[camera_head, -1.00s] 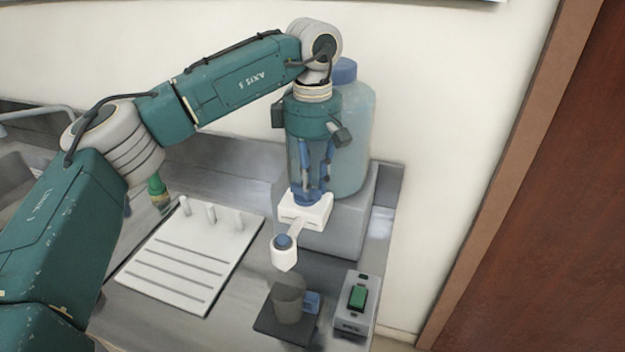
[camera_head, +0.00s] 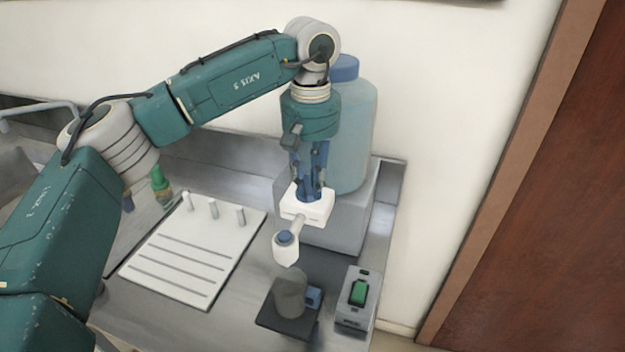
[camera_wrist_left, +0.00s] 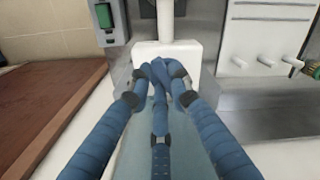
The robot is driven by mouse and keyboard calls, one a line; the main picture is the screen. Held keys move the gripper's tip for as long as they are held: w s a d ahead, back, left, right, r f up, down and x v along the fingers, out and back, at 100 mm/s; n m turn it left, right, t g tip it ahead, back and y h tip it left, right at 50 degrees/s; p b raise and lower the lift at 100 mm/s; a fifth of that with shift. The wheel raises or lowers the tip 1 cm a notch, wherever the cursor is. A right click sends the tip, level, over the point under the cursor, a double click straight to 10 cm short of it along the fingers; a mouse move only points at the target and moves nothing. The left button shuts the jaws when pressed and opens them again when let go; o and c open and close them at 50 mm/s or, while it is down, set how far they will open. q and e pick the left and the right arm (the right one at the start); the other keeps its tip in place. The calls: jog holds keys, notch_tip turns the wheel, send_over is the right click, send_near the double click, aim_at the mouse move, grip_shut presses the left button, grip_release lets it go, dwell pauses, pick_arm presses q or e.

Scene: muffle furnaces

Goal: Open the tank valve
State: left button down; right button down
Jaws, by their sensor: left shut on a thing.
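The tank (camera_head: 355,130) is a pale blue translucent bottle with a blue cap, standing on a grey block behind my left arm. Its white valve body (camera_head: 312,208) sticks out at the front, with a short pipe to a white spout (camera_head: 286,250) with a blue button on top. My left gripper (camera_head: 309,190) points down onto the valve body. Its blue fingers are closed together on the valve handle, which they mostly hide. In the left wrist view the fingertips (camera_wrist_left: 162,72) meet over the white valve body (camera_wrist_left: 180,52). My right gripper is out of view.
A grey beaker (camera_head: 290,292) stands on a dark plate below the spout. A box with a green switch (camera_head: 358,292) is to its right. A white rack with pegs (camera_head: 195,250) lies left. A green-topped bottle (camera_head: 161,187) is behind it. A brown door (camera_head: 540,200) is far right.

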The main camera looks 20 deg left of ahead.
aim_at(308, 188)
pick_arm(q)
jog(key=m, duration=0.5)
jog(key=shift+s+a+r+m, duration=0.15)
jog(key=shift+a+m, duration=0.1)
jog(key=shift+m, duration=0.05)
dwell(0.4)
jog(key=c, duration=1.6)
grip_release()
jog(key=shift+o, duration=0.2)
notch_tip(308, 188, up, 12)
